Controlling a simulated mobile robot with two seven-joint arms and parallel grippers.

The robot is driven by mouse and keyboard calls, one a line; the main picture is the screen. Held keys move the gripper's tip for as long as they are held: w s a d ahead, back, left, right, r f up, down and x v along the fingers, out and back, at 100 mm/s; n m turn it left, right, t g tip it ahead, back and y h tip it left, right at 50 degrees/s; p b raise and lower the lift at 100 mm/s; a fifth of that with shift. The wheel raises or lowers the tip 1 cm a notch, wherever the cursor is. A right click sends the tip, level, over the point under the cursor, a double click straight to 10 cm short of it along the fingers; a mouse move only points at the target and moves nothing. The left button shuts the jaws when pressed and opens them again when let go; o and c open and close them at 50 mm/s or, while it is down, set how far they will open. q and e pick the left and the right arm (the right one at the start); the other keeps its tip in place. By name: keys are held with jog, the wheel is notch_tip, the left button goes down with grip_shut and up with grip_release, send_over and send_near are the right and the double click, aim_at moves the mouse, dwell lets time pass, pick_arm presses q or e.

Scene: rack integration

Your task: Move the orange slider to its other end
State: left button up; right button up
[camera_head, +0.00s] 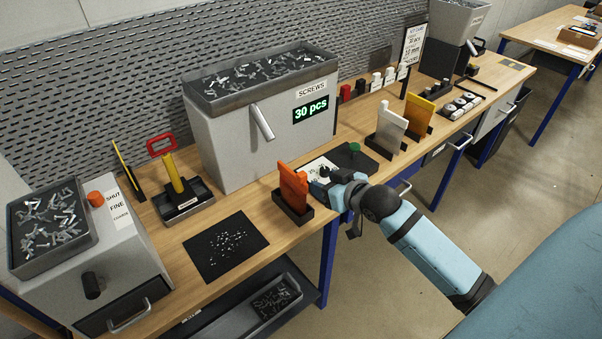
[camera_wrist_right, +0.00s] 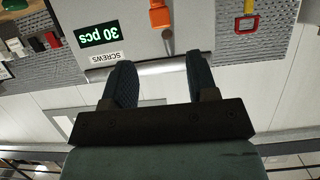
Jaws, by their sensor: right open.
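The orange slider (camera_head: 95,198) is a round knob on top of the grey dispenser box at the left of the head view. It sits beside the SHUT end of a white label (camera_head: 119,204) reading SHUT, FINE and a third word that is hard to read. My right gripper (camera_head: 322,176) is far to the right of it, over the bench's front edge near an orange block. In the right wrist view my right gripper (camera_wrist_right: 160,80) is open with nothing between its fingers. The slider cannot be made out there. My left gripper is not in view.
The orange block (camera_head: 293,188) stands in a black holder beside my right gripper. The large SCREWS box (camera_head: 235,135), with a lever (camera_head: 262,121), stands behind. A screw tray (camera_head: 48,228) adjoins the slider.

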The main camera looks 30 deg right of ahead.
aim_at(303, 175)
jog(key=p+x, duration=0.1)
jog(key=x, duration=0.8)
jog(key=shift+w+a, duration=0.1)
jog(key=shift+w, duration=0.05)
jog(key=shift+w+f+p, duration=0.2)
jog(key=shift+w+p, duration=0.1)
jog(key=shift+w, duration=0.05)
